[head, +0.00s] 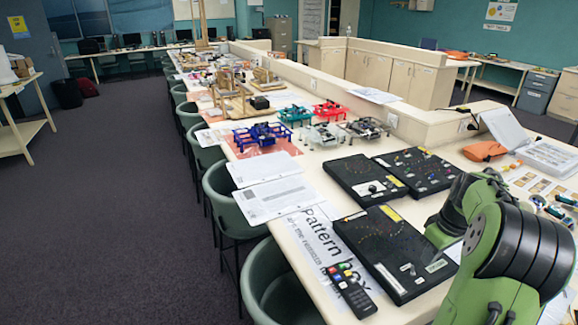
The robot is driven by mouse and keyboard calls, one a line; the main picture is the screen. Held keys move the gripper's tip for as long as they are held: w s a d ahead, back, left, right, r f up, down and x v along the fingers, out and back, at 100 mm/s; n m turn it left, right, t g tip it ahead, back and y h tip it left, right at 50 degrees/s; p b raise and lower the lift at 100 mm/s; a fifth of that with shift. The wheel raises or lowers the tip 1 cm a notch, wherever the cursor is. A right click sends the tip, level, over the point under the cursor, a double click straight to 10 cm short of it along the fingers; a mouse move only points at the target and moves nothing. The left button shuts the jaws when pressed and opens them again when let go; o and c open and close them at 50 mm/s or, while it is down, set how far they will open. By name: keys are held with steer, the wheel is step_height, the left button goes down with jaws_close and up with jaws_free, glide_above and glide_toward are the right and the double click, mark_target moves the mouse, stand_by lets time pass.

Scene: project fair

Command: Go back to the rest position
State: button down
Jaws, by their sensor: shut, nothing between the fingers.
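My green and black arm shows at the lower right of the head view, bent over the near right part of the long table (312,262). Its links hide part of the table top there. My gripper is not visible in this view.
Black pattern boxes (398,248) lie beside and left of my arm, with a remote control (351,291) in front. Papers, an orange pouch (485,151) and a white laptop (507,130) are nearby. Green chairs (233,200) line the table's left side. The carpet (105,220) further left is clear.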

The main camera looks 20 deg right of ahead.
steer(key=a+r+t+h, duration=0.1)
steer(key=a+r, duration=0.4)
steer(key=a, duration=0.6)
steer(key=a+r+h, duration=0.1)
steer(key=a+r, duration=0.4)
steer(key=a, duration=0.6)
steer(key=s+a+m+t+y, duration=0.1)
steer(key=s+a+t, duration=0.1)
steer(key=s+a, duration=1)
steer(key=shift+s+a+f+t+y, duration=0.35)
steer(key=shift+s+a+t+y, duration=0.05)
steer(key=shift+s, duration=0.1)
